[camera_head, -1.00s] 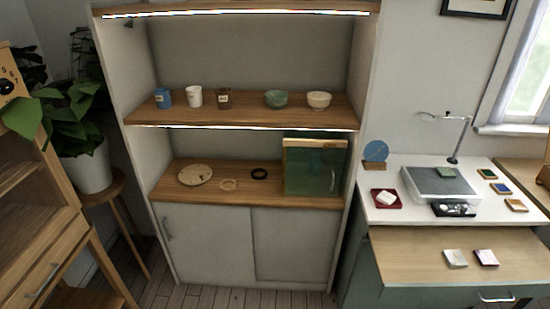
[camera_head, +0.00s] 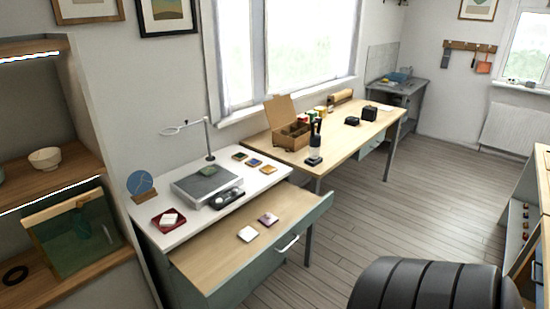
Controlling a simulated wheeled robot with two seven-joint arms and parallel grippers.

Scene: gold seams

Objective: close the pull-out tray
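The pull-out tray (camera_head: 212,261) is a light wood board with a grey-green front, extended from under the white desk top (camera_head: 165,240). Its metal handle (camera_head: 288,244) is on the front face, toward the right. A whitish square tile (camera_head: 247,234) and a purple-and-white tile (camera_head: 268,219) lie on the tray. Neither of my grippers shows in the head view. A dark ribbed rounded shape (camera_head: 432,288) at the bottom right may be part of my arm.
The desk holds a grey slab (camera_head: 206,187), a red dish (camera_head: 169,220) and a lamp (camera_head: 207,140). A shelf unit (camera_head: 100,170) stands left. A wooden table (camera_head: 350,132) with an open box (camera_head: 290,132) stands beyond. Wooden floor (camera_head: 390,205) is clear right of the tray.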

